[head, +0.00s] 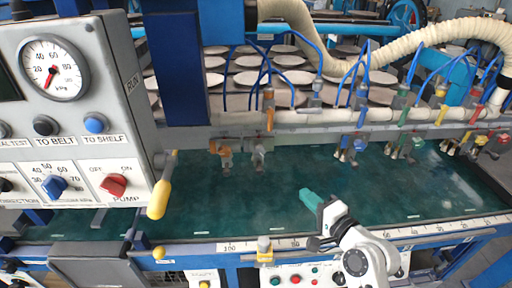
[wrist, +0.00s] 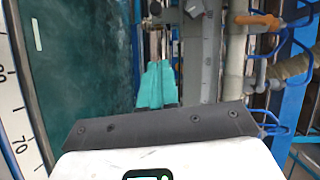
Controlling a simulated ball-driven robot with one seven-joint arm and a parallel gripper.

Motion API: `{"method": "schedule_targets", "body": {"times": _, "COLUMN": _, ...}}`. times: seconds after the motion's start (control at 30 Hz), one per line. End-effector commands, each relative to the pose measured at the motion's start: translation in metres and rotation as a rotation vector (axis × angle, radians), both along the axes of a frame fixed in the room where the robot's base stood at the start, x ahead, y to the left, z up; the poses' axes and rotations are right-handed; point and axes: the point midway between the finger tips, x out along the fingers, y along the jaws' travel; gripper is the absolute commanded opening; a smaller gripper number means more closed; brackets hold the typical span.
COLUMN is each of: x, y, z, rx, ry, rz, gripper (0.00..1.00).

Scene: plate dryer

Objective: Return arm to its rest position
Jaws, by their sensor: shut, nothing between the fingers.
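My gripper (head: 310,200) has teal fingers and is at the end of my white arm, over the front half of the green belt (head: 420,195) in the head view. The fingers point up and to the left. In the wrist view the teal fingers of my gripper (wrist: 157,84) lie side by side, closed, with nothing between them. The gripper appears apart from the machine parts around it.
A control panel (head: 75,110) with a gauge and a yellow-handled lever (head: 160,195) stands at the left. A pipe (head: 400,120) with coloured valves and blue hoses crosses behind the belt. Plates (head: 290,78) lie on shelves beyond. A lower button panel (head: 295,277) is at the front.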

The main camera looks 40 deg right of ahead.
Motion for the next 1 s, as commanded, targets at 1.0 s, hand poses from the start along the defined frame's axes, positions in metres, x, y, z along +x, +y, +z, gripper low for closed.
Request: {"method": "schedule_targets", "body": {"times": 1.0, "x": -0.178, "y": 0.147, "z": -0.160, "rx": -0.972, "ry": 1.250, "rz": 1.205, "gripper": 0.00}}
